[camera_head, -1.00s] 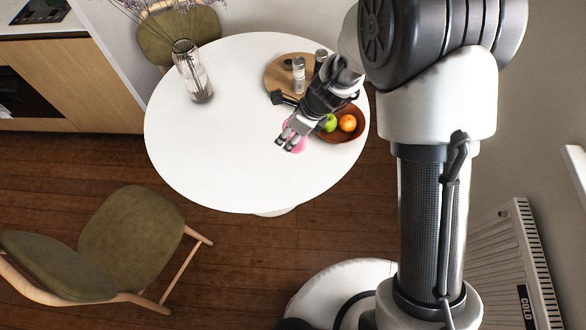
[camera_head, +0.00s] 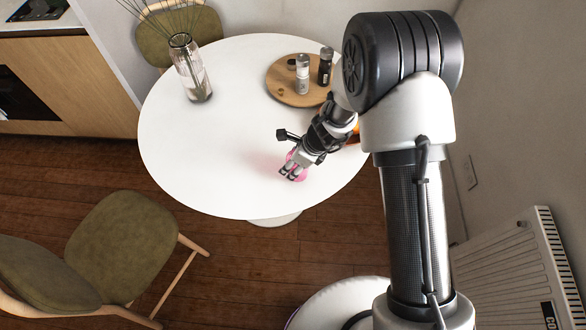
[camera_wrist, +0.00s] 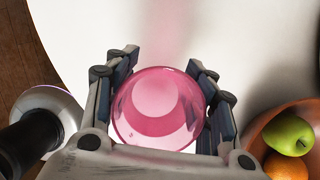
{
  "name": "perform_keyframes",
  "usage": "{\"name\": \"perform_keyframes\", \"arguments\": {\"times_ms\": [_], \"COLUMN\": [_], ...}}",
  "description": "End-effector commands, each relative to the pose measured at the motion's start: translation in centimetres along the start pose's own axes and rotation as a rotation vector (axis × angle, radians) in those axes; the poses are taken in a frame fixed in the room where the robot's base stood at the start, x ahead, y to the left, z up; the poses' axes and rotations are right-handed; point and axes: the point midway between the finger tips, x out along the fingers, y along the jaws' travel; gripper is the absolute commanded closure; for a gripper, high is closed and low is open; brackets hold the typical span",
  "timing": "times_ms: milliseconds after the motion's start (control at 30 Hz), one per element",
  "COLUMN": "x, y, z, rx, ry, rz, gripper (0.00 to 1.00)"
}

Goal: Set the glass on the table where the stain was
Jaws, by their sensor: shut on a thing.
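The glass is pink and see-through; in the wrist view the glass (camera_wrist: 158,108) shows from above as a round rim between the two fingers. My gripper (camera_wrist: 160,100) is shut on it. In the head view my gripper (camera_head: 293,172) is over the front right part of the round white table (camera_head: 200,150), with a bit of the pink glass (camera_head: 301,158) showing behind the fingers. I cannot tell whether the glass base touches the table. A faint pink tint lies on the white surface beside the glass; no distinct stain shows.
A bowl (camera_wrist: 262,128) with a green apple (camera_wrist: 289,134) and an orange (camera_wrist: 284,168) sits close right of my gripper. A round wooden board (camera_head: 283,92) with two shakers is behind. A vase (camera_head: 192,75) stands at the back left. The table's middle and left are clear.

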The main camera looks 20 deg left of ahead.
Motion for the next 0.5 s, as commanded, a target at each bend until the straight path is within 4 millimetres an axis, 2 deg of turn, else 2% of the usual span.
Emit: {"name": "perform_keyframes", "arguments": {"times_ms": [33, 133, 500], "x": [1.2, 2.2, 2.4], "y": [0.0, 0.0, 0.0], "z": [-0.5, -0.9, -0.9], "rx": [0.001, 0.000, -0.001], "ry": [0.001, 0.000, -0.001], "rz": [0.001, 0.001, 0.000], "gripper": [0.86, 0.86, 0.86]}}
